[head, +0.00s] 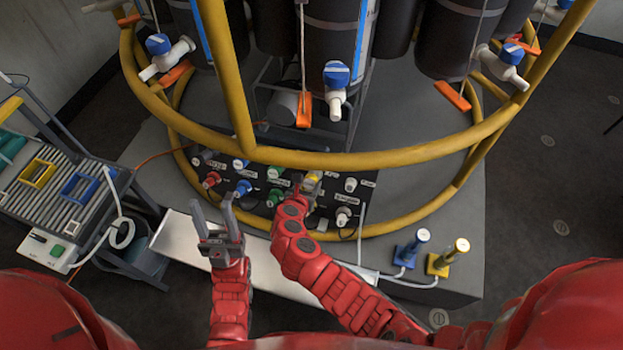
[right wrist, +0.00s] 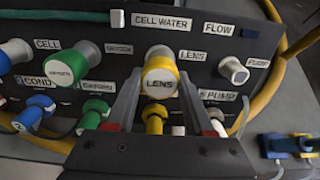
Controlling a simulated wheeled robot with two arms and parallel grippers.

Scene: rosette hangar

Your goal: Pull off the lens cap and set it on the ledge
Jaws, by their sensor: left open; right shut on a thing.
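The yellow lens cap (right wrist: 159,84), marked LENS, is on the black panel under the LENS label. It also shows in the head view (head: 314,176), partly behind my right gripper. My right gripper (head: 305,186) is shut on the cap, with one finger on each side of it in the right wrist view (right wrist: 159,100). I cannot tell whether the cap has shifted from its port. The pale ledge (head: 178,237) runs below the panel, partly hidden by my arms. My left gripper (head: 214,212) is open and empty above the ledge.
Several coloured caps and connectors, such as a green cap (right wrist: 66,68) and a grey cap (right wrist: 234,70), crowd the panel. A yellow tube rail (head: 380,157) passes above it. A cart (head: 62,195) stands at left; blue and yellow posts (head: 447,257) stand at right.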

